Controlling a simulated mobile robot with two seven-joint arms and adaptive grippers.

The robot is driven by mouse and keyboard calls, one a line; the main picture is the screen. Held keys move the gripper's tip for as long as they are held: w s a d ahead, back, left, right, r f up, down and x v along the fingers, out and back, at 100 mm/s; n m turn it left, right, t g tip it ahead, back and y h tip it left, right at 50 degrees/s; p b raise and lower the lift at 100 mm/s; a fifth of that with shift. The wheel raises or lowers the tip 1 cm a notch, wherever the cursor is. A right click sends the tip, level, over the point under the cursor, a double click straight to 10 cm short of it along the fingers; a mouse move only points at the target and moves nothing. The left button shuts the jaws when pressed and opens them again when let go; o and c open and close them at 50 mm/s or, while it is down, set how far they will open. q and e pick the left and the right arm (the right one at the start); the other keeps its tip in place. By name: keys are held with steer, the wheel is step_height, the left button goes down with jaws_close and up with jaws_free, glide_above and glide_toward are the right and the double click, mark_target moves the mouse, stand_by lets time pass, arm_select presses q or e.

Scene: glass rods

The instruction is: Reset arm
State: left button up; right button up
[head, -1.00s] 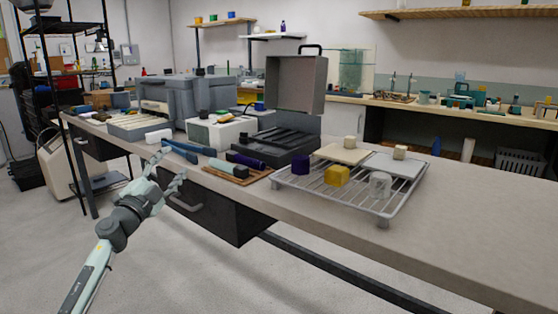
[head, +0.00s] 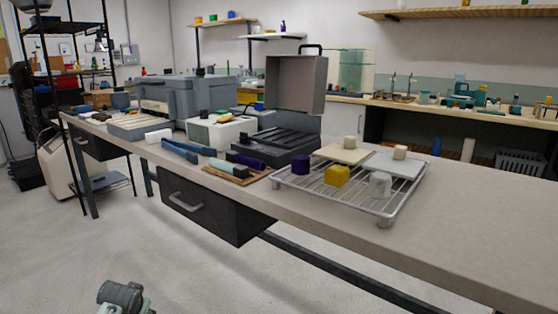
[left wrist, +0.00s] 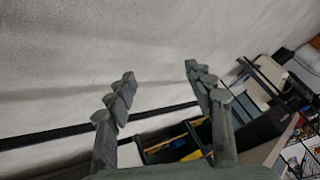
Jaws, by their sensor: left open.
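My left gripper (left wrist: 158,80) is open and empty in the left wrist view, its two grey fingers apart in front of the floor and the bench's underside. In the head view only a grey part of my left arm shows at the bottom edge, and the gripper itself is out of that picture. My right gripper is in neither view.
The bench (head: 460,220) carries a wire rack (head: 350,203) with purple, yellow and clear pieces, an open dark case (head: 275,145) and a blue tongs-like tool (head: 180,152). A drawer (head: 215,205) hangs below. The floor in front is clear.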

arm_select(q)
steer(key=s+d+f+g, duration=0.1)
steer(key=s+d+f, duration=0.2)
steer(key=s, duration=0.7)
steer(key=s+d+f+g+h, duration=0.1)
steer(key=s+d+f, duration=0.2)
steer(key=s, duration=0.8)
steer(key=s+d+f+g+h, duration=0.1)
steer(key=s+d+f, duration=0.3)
steer(key=s, duration=0.6)
step_height(320, 180, down, 2)
steer(key=shift+s+f+m, duration=0.2)
steer(key=shift+s+m, duration=0.1)
